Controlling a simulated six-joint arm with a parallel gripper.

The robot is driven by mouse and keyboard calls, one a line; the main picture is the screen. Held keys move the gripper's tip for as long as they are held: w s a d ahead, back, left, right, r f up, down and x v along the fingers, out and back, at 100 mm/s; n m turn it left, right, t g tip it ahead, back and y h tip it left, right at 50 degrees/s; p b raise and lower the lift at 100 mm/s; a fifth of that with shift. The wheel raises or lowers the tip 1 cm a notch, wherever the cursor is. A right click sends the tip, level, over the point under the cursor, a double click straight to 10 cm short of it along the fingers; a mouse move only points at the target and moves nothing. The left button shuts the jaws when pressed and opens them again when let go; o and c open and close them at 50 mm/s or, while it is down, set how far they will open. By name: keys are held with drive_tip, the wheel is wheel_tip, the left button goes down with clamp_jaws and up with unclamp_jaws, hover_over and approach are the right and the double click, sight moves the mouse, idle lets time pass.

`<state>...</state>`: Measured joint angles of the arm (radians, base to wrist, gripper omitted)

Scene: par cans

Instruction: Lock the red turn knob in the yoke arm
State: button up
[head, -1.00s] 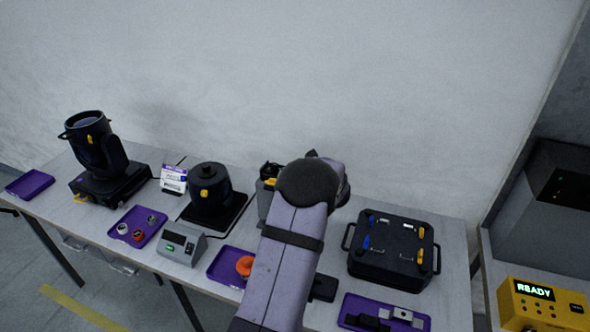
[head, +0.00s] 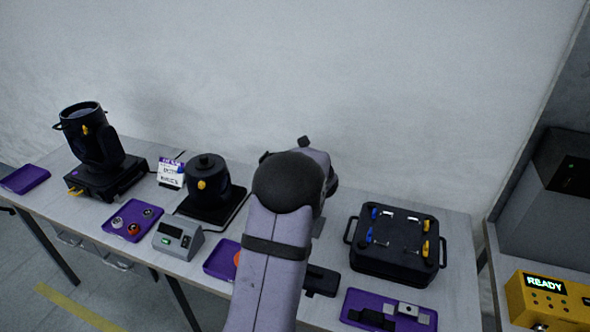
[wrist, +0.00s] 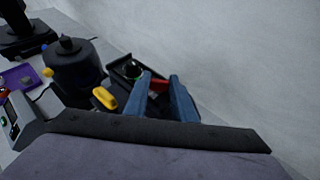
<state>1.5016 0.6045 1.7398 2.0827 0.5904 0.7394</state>
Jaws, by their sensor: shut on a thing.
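My gripper (wrist: 161,84) shows in the wrist view as two blue-grey fingers. Its jaws are shut on the red turn knob (wrist: 158,87), of which a small red part shows between the fingers. The black yoke arm (wrist: 122,74) lies just behind and left of the fingers, with a yellow knob (wrist: 105,97) in front. Whether the red knob is seated or turned in the yoke arm cannot be told. In the head view my own arm hides the fingers, the red knob and most of the yoke.
A black round housing (head: 206,182) stands left on a dark base, with a grey meter box (head: 178,240) in front. A moving-head light (head: 97,145) is far left. A black case (head: 397,238) and a purple tray (head: 352,300) are at right. A wall rises behind.

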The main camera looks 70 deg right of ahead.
drive_tip(key=shift+w+a+f+m+g+h+b, duration=0.15)
drive_tip(key=shift+m+g+h+b, duration=0.5)
drive_tip(key=shift+b, duration=2.2)
drive_tip(key=shift+w+d+m+g+h+b, duration=0.15)
drive_tip(key=shift+m+g+b, duration=0.85)
drive_tip(key=shift+b, duration=1.9)
drive_tip(key=shift+w+a+f+m+g+h+b, duration=0.15)
drive_tip(key=shift+m+g+h+b, duration=0.5)
drive_tip(key=shift+b, duration=2.2)
drive_tip(key=g+b, duration=0.1)
drive_tip(key=m+b, duration=0.1)
drive_tip(key=shift+w+r+g+b, duration=0.15)
drive_tip(key=shift+r+g+b, duration=0.05)
drive_tip(key=shift+g+b, duration=0.2)
drive_tip(key=shift+m, duration=0.4)
drive_tip(key=shift+r+m+g+b, duration=0.2)
drive_tip(key=shift+m+g+b, duration=0.3)
drive_tip(key=shift+g+b, duration=0.3)
drive_tip(key=o, duration=0.8)
drive_tip(key=shift+s+n+t+p, duration=0.25)
drive_tip(key=shift+n+t+p, duration=0.25)
drive_tip(key=shift+p, duration=0.5)
